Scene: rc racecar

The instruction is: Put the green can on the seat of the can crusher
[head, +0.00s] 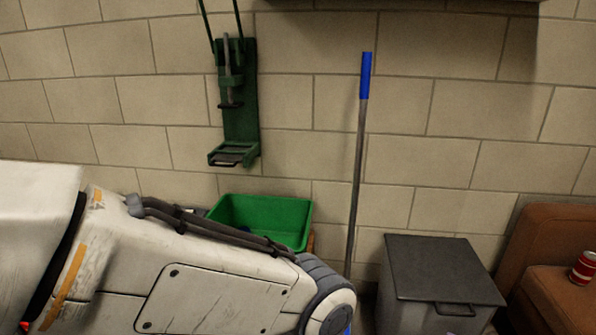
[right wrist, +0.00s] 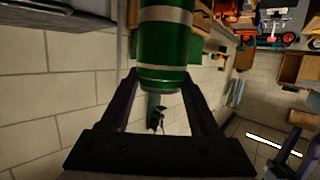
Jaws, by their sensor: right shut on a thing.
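The green can crusher (head: 238,105) is mounted on the block wall in the head view, left of centre. Its seat (head: 235,153) is the small ledge at its lower end and looks empty. In the right wrist view my right gripper (right wrist: 160,82) is shut on the green can (right wrist: 163,50), which has pale bands; the can's far end is cut off by the frame. A dark green shape behind the can, between the fingers, may be the crusher. Neither gripper shows in the head view; a white arm of mine fills its lower left.
A green bin (head: 262,215) stands below the crusher, partly behind my arm. A blue-handled pole (head: 361,140) leans on the wall. A grey lidded box (head: 440,270) and a brown sofa (head: 550,255) with a red can (head: 584,268) are at right. The wall around the crusher is clear.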

